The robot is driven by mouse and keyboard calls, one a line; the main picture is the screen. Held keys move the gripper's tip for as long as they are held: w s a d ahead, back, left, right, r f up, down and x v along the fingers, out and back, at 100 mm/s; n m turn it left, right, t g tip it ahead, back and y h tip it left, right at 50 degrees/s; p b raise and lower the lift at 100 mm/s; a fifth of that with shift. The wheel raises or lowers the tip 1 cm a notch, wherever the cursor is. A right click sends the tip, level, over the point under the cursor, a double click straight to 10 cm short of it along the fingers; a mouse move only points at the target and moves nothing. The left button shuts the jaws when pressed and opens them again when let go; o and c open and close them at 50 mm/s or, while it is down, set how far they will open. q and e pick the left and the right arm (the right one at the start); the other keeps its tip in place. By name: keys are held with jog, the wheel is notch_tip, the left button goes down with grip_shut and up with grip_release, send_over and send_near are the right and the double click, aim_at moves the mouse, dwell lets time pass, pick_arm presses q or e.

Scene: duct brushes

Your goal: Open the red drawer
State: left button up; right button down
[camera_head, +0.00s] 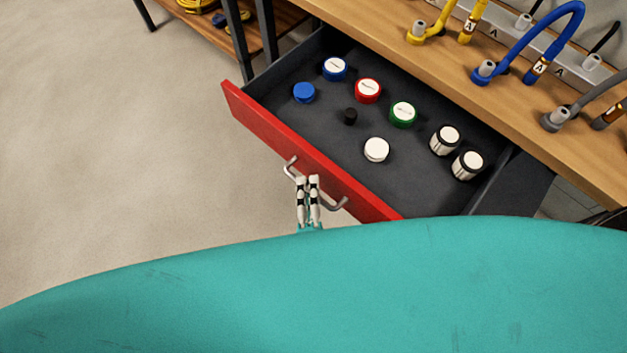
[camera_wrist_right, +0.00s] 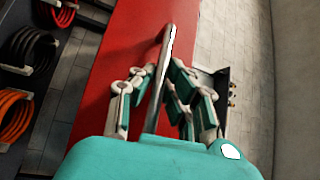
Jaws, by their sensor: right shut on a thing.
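The red drawer (camera_head: 290,140) is pulled out from under the wooden bench and stands open in the head view. Its red front also fills much of the right wrist view (camera_wrist_right: 115,70). A metal bar handle (camera_head: 335,204) runs along the front, and it shows in the right wrist view (camera_wrist_right: 168,45). My right gripper (camera_head: 308,182) is at the handle, with its fingers on either side of the bar and shut on it. In the right wrist view the fingers (camera_wrist_right: 158,85) flank the bar. My left gripper is not in view.
Inside the drawer are a blue cap (camera_head: 304,92), a red-rimmed lid (camera_head: 368,89), a green-rimmed lid (camera_head: 403,113), a white-topped piece (camera_head: 376,149) and other small jars. The bench top (camera_head: 400,50) holds hoses and fittings. Bare floor (camera_head: 110,150) lies in front of the drawer.

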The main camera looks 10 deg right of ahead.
jog(key=shift+d+f, duration=0.15)
jog(key=shift+f, duration=0.15)
jog(key=c, duration=1.5)
grip_release()
jog(key=shift+o, duration=0.6)
jog(key=shift+r, duration=0.15)
jog(key=shift+s, duration=0.1)
jog(key=s+a+f, duration=0.1)
jog(key=s, duration=0.6)
jog(key=shift+s, duration=0.15)
